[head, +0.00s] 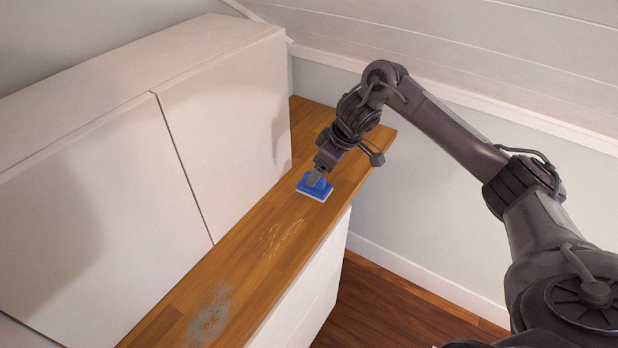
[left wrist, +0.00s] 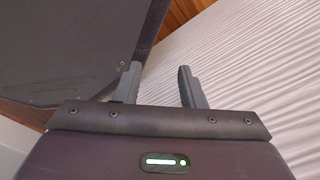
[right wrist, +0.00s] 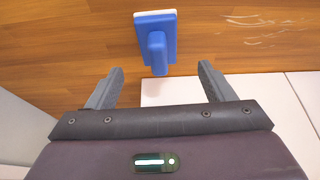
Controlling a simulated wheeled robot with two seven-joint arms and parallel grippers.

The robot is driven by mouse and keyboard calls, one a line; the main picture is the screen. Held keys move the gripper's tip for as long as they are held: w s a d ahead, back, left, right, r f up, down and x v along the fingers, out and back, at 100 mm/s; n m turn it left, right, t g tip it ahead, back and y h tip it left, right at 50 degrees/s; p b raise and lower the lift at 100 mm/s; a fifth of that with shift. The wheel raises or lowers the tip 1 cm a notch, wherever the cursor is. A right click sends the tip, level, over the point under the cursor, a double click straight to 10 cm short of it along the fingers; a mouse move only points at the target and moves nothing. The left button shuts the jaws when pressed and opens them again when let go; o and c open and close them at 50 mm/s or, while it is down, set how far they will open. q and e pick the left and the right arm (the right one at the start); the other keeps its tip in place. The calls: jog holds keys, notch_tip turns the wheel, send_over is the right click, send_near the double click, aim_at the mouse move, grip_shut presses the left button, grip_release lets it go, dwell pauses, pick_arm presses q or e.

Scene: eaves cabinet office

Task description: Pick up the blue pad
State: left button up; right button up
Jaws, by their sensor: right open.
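The blue pad (head: 315,187) lies on the wooden counter (head: 262,262), with a pale underside and a raised blue grip on top. In the right wrist view the pad (right wrist: 157,38) is just beyond the fingertips, and its grip points back toward the space between them. My right gripper (right wrist: 160,78) is open and empty, and in the head view it is right at the pad, partly covering it. My left gripper (left wrist: 158,72) is open and empty, with a ribbed white surface behind it; it is not in the head view.
White cabinet doors (head: 225,110) stand along the counter's left side. A grey dusty patch (head: 209,318) and wet-looking whitish streaks (head: 283,234) mark the counter nearer than the pad. The counter's right edge drops to the wooden floor (head: 385,312). A sloped panelled ceiling (head: 480,50) is behind my right arm.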

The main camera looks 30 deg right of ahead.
jog(key=x, duration=0.3)
jog(key=shift+s, duration=0.15)
jog(key=x, duration=0.3)
jog(key=shift+w+f, duration=0.2)
jog(key=shift+w, duration=0.15)
jog(key=c, duration=1.1)
pick_arm(q)
jog(key=shift+s+a+r+p, duration=0.1)
jog(key=shift+s+r+p, duration=0.3)
jog(key=shift+s, duration=0.2)
jog(key=shift+s+a+r+p, duration=0.1)
jog(key=shift+s+r+p, duration=0.2)
jog(key=shift+s, duration=0.25)
pick_arm(e)
jog(key=shift+o, duration=0.2)
notch_tip(320, 180, up, 10)
jog(key=shift+r, duration=0.1)
